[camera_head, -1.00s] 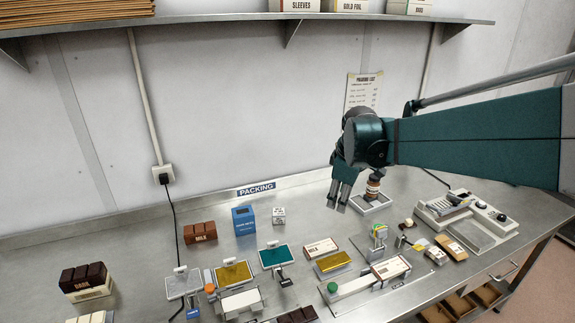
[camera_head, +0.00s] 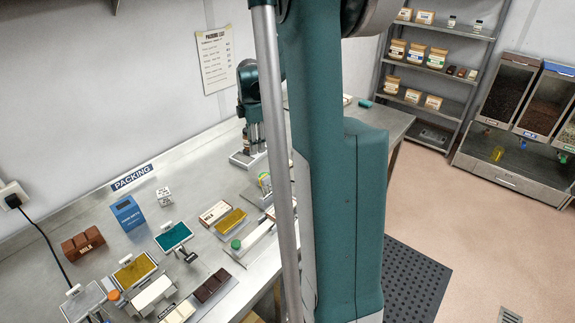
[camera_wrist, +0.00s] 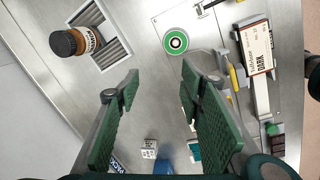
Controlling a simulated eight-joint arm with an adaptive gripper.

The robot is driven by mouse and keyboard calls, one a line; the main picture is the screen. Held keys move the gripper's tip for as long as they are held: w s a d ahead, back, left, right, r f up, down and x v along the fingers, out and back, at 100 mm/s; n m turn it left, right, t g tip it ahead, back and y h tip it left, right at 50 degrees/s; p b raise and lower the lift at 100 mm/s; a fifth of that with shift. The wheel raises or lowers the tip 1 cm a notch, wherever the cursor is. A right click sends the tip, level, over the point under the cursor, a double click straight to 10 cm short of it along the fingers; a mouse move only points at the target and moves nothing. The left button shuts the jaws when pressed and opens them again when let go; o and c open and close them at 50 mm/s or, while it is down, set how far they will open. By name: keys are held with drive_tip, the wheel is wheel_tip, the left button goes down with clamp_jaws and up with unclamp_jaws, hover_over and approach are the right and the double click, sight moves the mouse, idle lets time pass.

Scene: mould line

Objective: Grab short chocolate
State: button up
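Several chocolate bars lie on the steel bench in the head view: a brown block (camera_head: 82,243) at the left, a darker bar (camera_head: 212,285) at the front, and a cream bar (camera_head: 180,313) beside it. I cannot tell which is the short chocolate. My gripper (camera_wrist: 160,74) is open and empty above the bench in the wrist view, its green fingers apart. In the head view my arm hides much of the bench, and my gripper is partly hidden behind it. A small brown piece (camera_wrist: 277,145) shows at the right edge of the wrist view.
A blue box (camera_head: 128,213) and a white cube (camera_head: 164,194) stand near the PACKING sign. Coloured pads (camera_head: 173,236) lie mid-bench. The wrist view shows a brown jar (camera_wrist: 68,43), a green-ringed disc (camera_wrist: 176,42) and a DARK box (camera_wrist: 255,48). Shelves (camera_head: 430,70) stand behind.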

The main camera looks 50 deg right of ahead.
sight(289, 161)
drive_tip(key=d+f+n, duration=0.1)
drive_tip(key=d+f, duration=0.2)
drive_tip(key=d, duration=0.3)
drive_tip(key=s+d+f+n+g+p, duration=0.1)
drive_tip(key=d+f, duration=0.3)
drive_tip(key=d, duration=0.1)
drive_tip(key=s+d+f+n+y, duration=0.1)
drive_tip(key=d+f, duration=0.3)
drive_tip(key=d, duration=0.2)
drive_tip(key=shift+s+d+f+n, duration=0.1)
drive_tip(key=shift+d+n, duration=0.2)
drive_tip(key=shift+n, duration=0.1)
drive_tip(key=shift+s+d+f, duration=0.2)
drive_tip(key=shift+d+f, duration=0.25)
drive_tip(key=shift+d, duration=0.05)
drive_tip(key=shift+f, duration=1.25)
drive_tip(key=shift+f, duration=0.1)
drive_tip(key=shift+a+f+p, duration=0.1)
drive_tip(key=shift+f+p, duration=0.2)
drive_tip(key=shift+f, duration=2.2)
drive_tip(key=shift+c, duration=0.5)
drive_tip(key=c, duration=0.9)
